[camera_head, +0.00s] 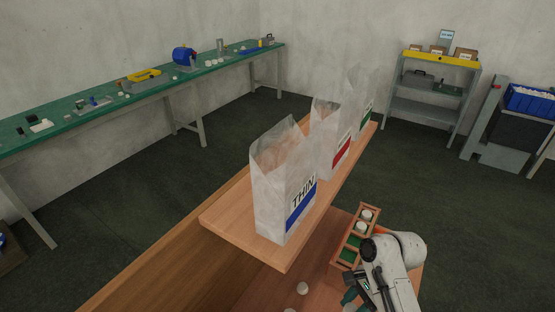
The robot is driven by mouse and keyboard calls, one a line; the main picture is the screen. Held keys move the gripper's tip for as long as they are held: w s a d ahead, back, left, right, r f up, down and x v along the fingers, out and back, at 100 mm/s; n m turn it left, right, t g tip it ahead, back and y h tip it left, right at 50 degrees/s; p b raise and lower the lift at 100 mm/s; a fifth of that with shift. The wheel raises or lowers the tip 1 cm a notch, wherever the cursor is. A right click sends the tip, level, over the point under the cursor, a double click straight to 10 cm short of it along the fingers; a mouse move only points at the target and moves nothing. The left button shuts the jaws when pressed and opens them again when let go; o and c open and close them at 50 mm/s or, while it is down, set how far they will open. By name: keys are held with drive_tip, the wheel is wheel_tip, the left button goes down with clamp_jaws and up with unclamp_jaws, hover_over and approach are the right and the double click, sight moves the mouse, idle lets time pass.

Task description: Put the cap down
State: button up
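A small white cap (302,288) lies on the wooden table, left of my gripper. A second white piece (290,310) is cut off by the bottom edge. A wooden rack (334,266) with green-floored compartments stands beside my arm. Its two far compartments each hold a white cap, the farthest (367,214) and the one nearer (361,227). The nearer compartments that show have bare green floors. My gripper (352,294) is low at the bottom edge, just in front of the rack. My arm partly hides it, and whether it holds a cap cannot be made out.
Clear bags stand on a raised wooden shelf (225,219) behind the table; the nearest bag (272,195) has a blue THIN label, others red and green. A green workbench (105,105) with tools runs along the left wall. A grey shelf unit (428,107) stands back right.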

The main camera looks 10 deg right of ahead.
drive_tip(key=a+f+n+g+h+b, duration=0.2)
drive_tip(key=a+n, duration=0.5)
drive_tip(key=n, duration=0.9)
drive_tip(key=shift+s+f+g+h, duration=0.2)
drive_tip(key=shift+f+g+h, duration=0.25)
drive_tip(key=shift+g+h, duration=0.6)
